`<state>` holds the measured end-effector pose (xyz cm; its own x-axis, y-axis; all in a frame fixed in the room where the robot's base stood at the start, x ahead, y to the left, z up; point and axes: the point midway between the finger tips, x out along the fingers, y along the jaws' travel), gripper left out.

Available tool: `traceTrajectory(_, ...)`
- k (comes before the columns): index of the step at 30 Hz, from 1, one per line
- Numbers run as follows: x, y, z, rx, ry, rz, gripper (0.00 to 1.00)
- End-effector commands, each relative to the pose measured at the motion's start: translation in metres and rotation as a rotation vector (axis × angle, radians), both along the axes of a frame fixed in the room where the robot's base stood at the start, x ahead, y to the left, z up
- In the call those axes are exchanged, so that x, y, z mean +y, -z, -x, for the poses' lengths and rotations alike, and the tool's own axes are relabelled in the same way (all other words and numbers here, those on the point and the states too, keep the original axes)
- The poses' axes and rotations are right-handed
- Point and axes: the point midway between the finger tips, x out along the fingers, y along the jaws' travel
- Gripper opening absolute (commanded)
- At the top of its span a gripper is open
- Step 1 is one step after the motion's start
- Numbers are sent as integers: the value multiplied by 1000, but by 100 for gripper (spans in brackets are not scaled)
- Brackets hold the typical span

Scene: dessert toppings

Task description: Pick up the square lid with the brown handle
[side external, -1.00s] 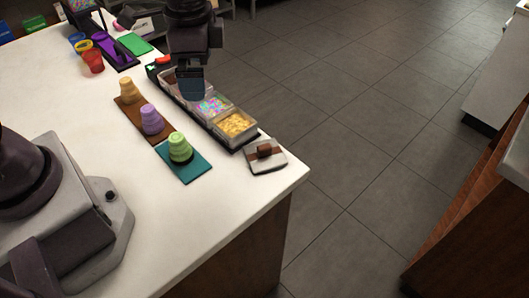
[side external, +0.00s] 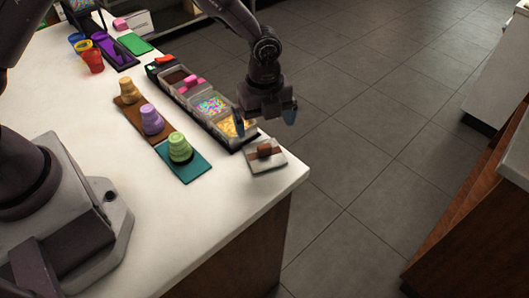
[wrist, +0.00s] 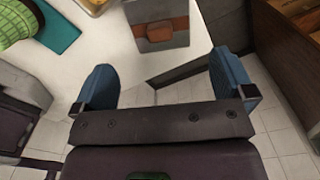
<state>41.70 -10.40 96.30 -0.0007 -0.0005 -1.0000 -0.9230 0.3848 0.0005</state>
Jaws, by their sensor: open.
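The square lid (side external: 279,161) is pale grey with a brown stripe and a brown handle (side external: 264,149). It lies flat on the white counter near its right corner, just past the end of the topping tray. It also shows at the top of the wrist view (wrist: 176,34), with its handle (wrist: 160,31) facing up. My gripper (side external: 266,123) is open and empty, with blue fingertips spread wide. It hangs above the tray's near end, a little behind the lid in the side view. In the wrist view the lid lies beyond my fingertips (wrist: 165,85), apart from them.
The topping tray (side external: 197,122) holds several clear containers, with sprinkles (side external: 211,105) and yellow topping (side external: 229,127). Stacked green cups (side external: 180,148) stand on a teal mat (side external: 197,170), near purple cups (side external: 152,120) and tan cups (side external: 129,91). The counter edge (side external: 292,190) is close to the lid.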

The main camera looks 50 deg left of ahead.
Motion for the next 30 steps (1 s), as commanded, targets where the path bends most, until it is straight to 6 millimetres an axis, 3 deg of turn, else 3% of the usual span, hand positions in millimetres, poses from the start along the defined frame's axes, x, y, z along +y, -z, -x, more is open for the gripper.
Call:
traceTrajectory(3,0,20,1,3,2,-1,100)
traceTrajectory(11,-1,40,1,1,0,0,100)
traceTrajectory(18,-3,75,2,1,-1,0,100)
traceTrajectory(28,-2,83,1,-3,-3,0,100)
traceTrajectory(30,-2,83,1,-3,-3,0,86)
